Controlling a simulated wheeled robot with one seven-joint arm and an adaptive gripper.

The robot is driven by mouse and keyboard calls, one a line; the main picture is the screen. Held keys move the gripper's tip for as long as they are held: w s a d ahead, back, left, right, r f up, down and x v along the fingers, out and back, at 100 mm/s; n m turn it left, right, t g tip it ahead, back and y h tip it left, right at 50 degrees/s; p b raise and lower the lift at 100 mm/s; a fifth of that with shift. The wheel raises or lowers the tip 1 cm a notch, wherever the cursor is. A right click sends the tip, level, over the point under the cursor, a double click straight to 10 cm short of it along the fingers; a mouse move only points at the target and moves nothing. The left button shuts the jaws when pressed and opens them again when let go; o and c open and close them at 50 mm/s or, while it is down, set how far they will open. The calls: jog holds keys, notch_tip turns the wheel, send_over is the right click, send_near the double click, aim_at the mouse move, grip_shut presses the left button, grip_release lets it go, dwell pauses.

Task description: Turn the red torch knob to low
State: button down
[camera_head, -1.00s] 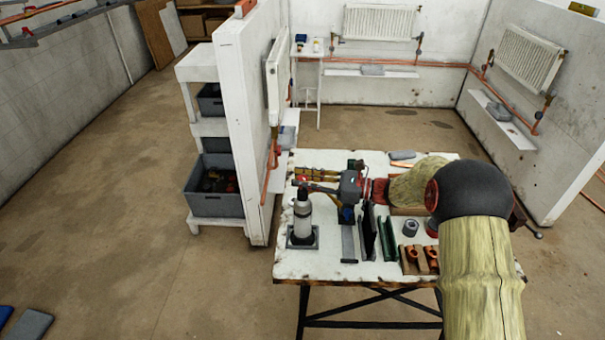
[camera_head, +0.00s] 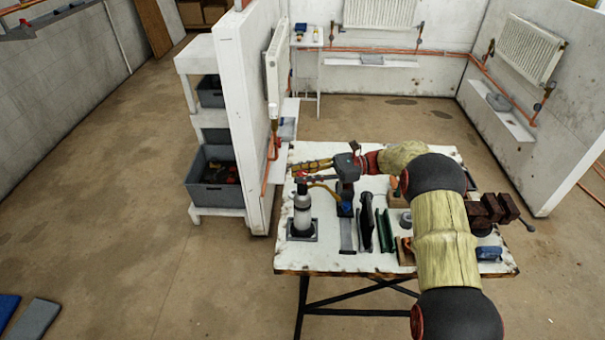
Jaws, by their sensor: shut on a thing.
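The torch is a grey-white bottle (camera_head: 302,214) standing upright in a dark square holder at the left front of the workbench. Its red knob (camera_head: 301,180) shows as a small patch of red at the bottle's top. My gripper (camera_head: 303,176) reaches in from the right, with its dark body to the right of the bottle. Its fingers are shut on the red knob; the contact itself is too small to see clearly. The knob's setting and any low mark cannot be made out.
The white workbench (camera_head: 330,262) holds several tools and a blue block (camera_head: 489,253). A vise (camera_head: 494,209) sits at its right edge. A white partition (camera_head: 236,130) stands close on the left. Floor is open at far left.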

jog(key=c, duration=1.6)
grip_release()
jog(key=shift+o, duration=0.2)
jog(key=v, duration=1.2)
jog(key=shift+a+r, duration=0.1)
